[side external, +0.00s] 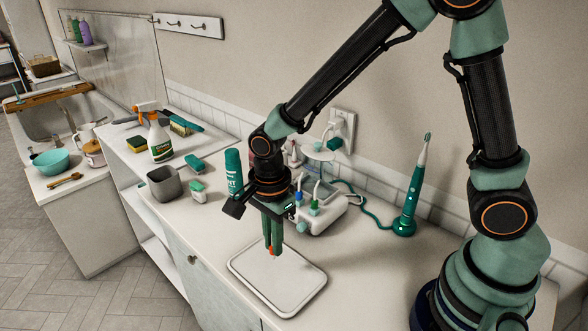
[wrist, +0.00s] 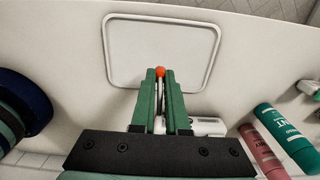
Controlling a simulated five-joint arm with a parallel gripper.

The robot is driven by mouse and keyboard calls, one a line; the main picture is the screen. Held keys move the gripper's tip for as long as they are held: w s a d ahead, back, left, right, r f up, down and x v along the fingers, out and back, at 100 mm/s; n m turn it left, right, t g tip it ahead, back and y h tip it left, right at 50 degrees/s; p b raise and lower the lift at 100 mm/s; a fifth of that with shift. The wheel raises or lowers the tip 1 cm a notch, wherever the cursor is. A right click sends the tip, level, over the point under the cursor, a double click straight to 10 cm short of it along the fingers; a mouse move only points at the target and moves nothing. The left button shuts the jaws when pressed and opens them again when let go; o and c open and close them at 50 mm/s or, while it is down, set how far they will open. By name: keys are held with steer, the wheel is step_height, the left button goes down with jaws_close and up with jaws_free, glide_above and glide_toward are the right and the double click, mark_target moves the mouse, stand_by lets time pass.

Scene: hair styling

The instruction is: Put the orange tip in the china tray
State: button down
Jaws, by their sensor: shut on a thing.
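My gripper (side external: 272,248) points down above the china tray (side external: 303,300), a flat white rectangular tray with a raised rim on the counter. In the wrist view my gripper (wrist: 160,88) is shut on the orange tip (wrist: 160,71), whose rounded orange end shows at the fingertips with a pale stem between the fingers. The china tray (wrist: 215,50) lies ahead in that view, and the orange tip appears over its near part. The tray looks empty. In the side view only a bit of orange shows at the fingers; its height above the tray is hard to tell.
A white device (side external: 325,218) with blue and green tips stands behind the tray. A teal electric toothbrush (side external: 408,200) stands to the right. A teal tube (side external: 233,172) and a grey cup (side external: 163,184) stand to the left. The counter around the tray's front is clear.

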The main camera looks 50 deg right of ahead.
steer(key=shift+f, duration=2.15)
steer(key=c, duration=0.9)
jaws_free()
step_height(320, 180, up, 12)
steer(key=shift+r, duration=0.1)
steer(key=shift+s+d+r+n+t, duration=0.95)
steer(key=shift+d+r+n, duration=0.95)
steer(key=shift+n, duration=1.15)
steer(key=shift+s+d+r+n+t, duration=0.9)
steer(key=shift+d+r+n, duration=0.55)
steer(key=shift+d+n, duration=1.25)
steer(key=shift+s+d+r+n+t, duration=0.9)
steer(key=shift+d+r+n, duration=0.85)
steer(key=shift+n, duration=1.6)
